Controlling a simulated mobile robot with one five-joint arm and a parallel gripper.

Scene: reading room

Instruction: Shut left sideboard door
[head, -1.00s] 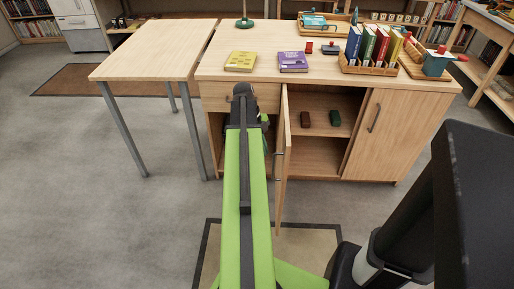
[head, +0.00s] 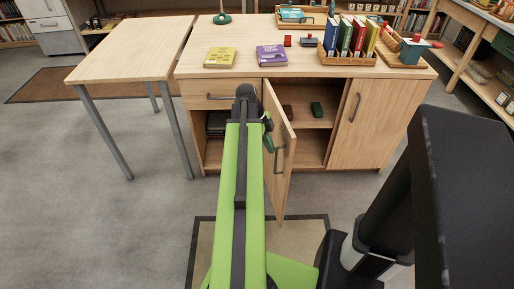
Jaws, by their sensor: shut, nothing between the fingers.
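The left sideboard door (head: 278,165) stands ajar, swung out toward me from a hinge side near the middle of the sideboard (head: 222,88). Its outer face with a dark handle (head: 280,160) is turned to the left. The opening shows to its right. My gripper (head: 268,143) is shut and empty, just left of the door's outer face near the handle. My arm partly hides it, and I cannot tell whether it touches the door.
A dark red item (head: 287,111) and a green item (head: 317,109) lie on the shelf inside. The right door (head: 364,122) is shut. Books and a wooden book holder (head: 347,58) stand on top. A table (head: 135,48) is at left, with clear floor (head: 120,220) in front.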

